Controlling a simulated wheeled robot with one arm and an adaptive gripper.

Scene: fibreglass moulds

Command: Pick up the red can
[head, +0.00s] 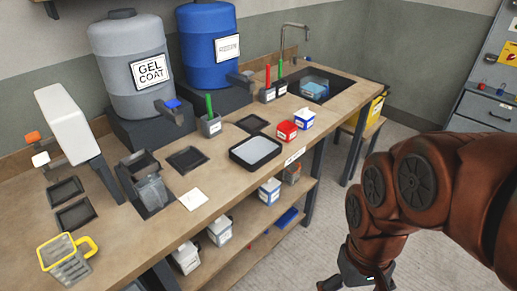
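A small red container (287,131), the only red can-like thing I make out, stands on the wooden bench (330,115) near its front edge. A white and blue container (304,119) is close beside it on the right. My gripper (358,284) is low at the bottom edge of the picture, in front of the bench and well apart from the red container. It is partly cut off by the frame, so its fingertips and their opening do not show clearly.
A dark tray (256,163) lies left of the red container. A gel coat drum (130,75) and a blue drum (211,48) stand at the back. Several containers fill the lower shelf (232,262).

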